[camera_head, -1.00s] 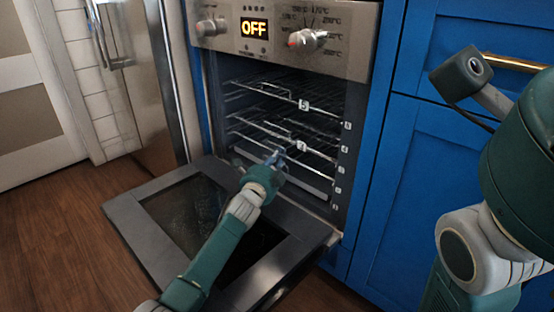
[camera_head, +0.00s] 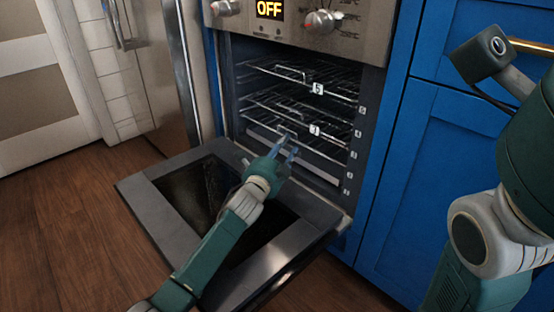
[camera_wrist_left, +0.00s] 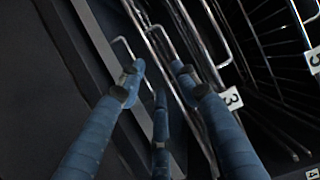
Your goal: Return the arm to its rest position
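My left gripper (camera_head: 286,149) reaches over the lowered oven door to the front of the open oven. Its blue fingers are spread with nothing between them; they also show in the left wrist view (camera_wrist_left: 158,77). The fingertips are close to the front wire of the lower rack (camera_head: 275,120), labelled 3; whether they touch it I cannot tell. My left arm runs from the bottom of the head view up over the door. Links of my right arm fill the right side; the right gripper is not in view.
The oven door (camera_head: 150,210) hangs open below my left arm. An upper rack (camera_head: 290,72), labelled 5, is above the lower one. The oven display (camera_head: 270,9) reads OFF. Blue cabinets (camera_head: 425,170) stand on the right. Wooden floor (camera_head: 65,200) is clear on the left.

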